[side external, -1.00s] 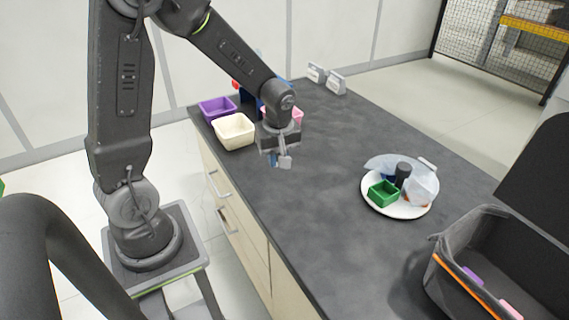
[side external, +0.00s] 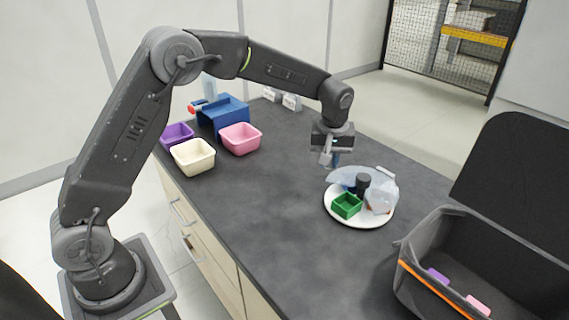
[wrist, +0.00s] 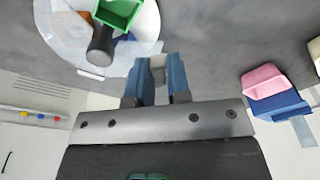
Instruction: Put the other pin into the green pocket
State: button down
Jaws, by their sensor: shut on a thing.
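The green pocket (side external: 347,206) is a small open square box on a white plate (side external: 336,217). It also shows at the top of the wrist view (wrist: 120,14). My gripper (side external: 334,160) points down above the table, just behind the plate in the side view and apart from the pocket. In the wrist view, its blue fingers (wrist: 158,76) are shut on a small grey piece (wrist: 157,66), which I take as the pin. The fingers hide most of it. I cannot tell what lies inside the pocket.
A dark upright cylinder (side external: 362,184) and a clear, crumpled-looking item (side external: 382,196) crowd the plate beside the pocket. Purple (side external: 178,135), cream (side external: 193,156) and pink (side external: 241,138) bins and a blue holder (side external: 222,115) stand at the left. An open grey bag (side external: 440,262) is at the right.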

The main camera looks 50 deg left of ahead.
jog(key=m, duration=0.2)
send_near(357, 181)
jog(key=s, duration=0.3)
jog(key=d, duration=0.2)
jog(key=shift+a+f, duration=0.2)
jog(key=shift+f, duration=2.95)
jog(key=c, duration=1)
grip_release()
